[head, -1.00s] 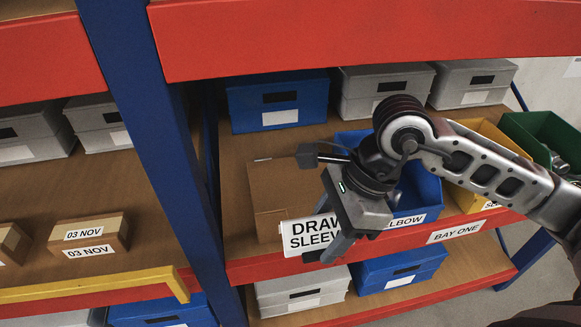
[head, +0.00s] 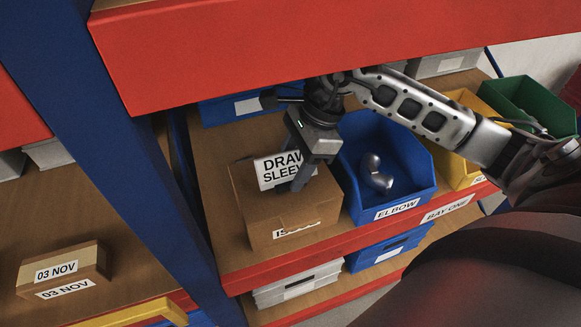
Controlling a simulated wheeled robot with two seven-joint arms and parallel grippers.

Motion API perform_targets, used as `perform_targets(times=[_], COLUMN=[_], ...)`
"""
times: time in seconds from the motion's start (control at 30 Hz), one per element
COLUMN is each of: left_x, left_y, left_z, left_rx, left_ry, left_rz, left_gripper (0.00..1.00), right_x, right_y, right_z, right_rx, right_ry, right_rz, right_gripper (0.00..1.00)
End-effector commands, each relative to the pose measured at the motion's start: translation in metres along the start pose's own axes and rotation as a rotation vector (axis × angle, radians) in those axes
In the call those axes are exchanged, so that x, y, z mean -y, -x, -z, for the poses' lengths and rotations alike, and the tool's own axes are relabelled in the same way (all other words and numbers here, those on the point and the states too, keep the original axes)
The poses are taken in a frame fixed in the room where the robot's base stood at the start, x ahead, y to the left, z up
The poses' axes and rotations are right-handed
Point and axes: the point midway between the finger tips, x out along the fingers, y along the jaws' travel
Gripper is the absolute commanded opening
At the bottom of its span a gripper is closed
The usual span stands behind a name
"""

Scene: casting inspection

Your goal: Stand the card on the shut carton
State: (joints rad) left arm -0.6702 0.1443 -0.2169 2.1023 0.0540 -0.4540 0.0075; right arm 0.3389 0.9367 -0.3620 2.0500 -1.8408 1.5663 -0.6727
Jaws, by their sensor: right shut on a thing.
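The card (head: 272,171), white with black lettering that starts "DRAW SLEE", is in the jaws of my right gripper (head: 293,184). The card is roughly upright and a little tilted, over the top of the brown carton (head: 289,213). I cannot tell whether its lower edge touches the carton's top. The carton is shut and stands on the shelf, with a partly legible label on its front. My right gripper is shut on the card and hides its right end. My left gripper is not in view.
A blue bin (head: 404,193) marked ELBOW, holding a metal elbow, stands right of the carton. Yellow (head: 459,167) and green (head: 532,105) bins are farther right. A red beam (head: 330,45) runs above, and a blue post (head: 120,150) stands at left.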

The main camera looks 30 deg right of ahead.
Motion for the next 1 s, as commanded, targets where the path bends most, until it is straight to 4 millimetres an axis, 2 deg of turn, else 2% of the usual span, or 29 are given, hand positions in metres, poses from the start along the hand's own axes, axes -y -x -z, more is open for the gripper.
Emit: perform_targets(times=[0.03, 0.1, 0.3, 0.47, 0.5, 0.57, 0.83, 0.93, 1.0], left_x=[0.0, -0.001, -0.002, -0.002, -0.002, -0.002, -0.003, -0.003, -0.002], left_y=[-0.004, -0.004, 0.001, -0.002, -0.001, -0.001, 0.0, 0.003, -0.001], left_z=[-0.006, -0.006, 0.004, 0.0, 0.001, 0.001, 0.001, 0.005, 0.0], left_rx=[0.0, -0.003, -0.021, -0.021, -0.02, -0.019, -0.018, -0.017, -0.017], left_ry=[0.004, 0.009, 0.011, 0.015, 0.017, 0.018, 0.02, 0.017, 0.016], left_rz=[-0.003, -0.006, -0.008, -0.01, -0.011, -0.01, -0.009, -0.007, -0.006], left_gripper=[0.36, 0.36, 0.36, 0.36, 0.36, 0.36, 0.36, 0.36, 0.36], right_x=[0.0, 0.0, 0.001, 0.001, 0.0, 0.0, 0.0, 0.0, 0.001], right_y=[-0.012, -0.017, -0.015, -0.02, -0.019, -0.018, -0.018, -0.013, -0.008], right_z=[0.004, 0.006, 0.005, 0.007, 0.006, 0.006, 0.006, 0.004, 0.006], right_rx=[0.002, 0.002, 0.001, 0.0, 0.0, 0.0, 0.0, 0.001, -0.002], right_ry=[-0.001, 0.0, 0.002, 0.002, 0.002, 0.002, 0.001, 0.001, 0.002], right_rz=[-0.002, -0.001, 0.001, 0.001, 0.0, 0.0, 0.0, -0.001, 0.004], right_gripper=[0.28, 0.28, 0.28, 0.28, 0.6, 0.74, 0.74, 0.74, 0.74])
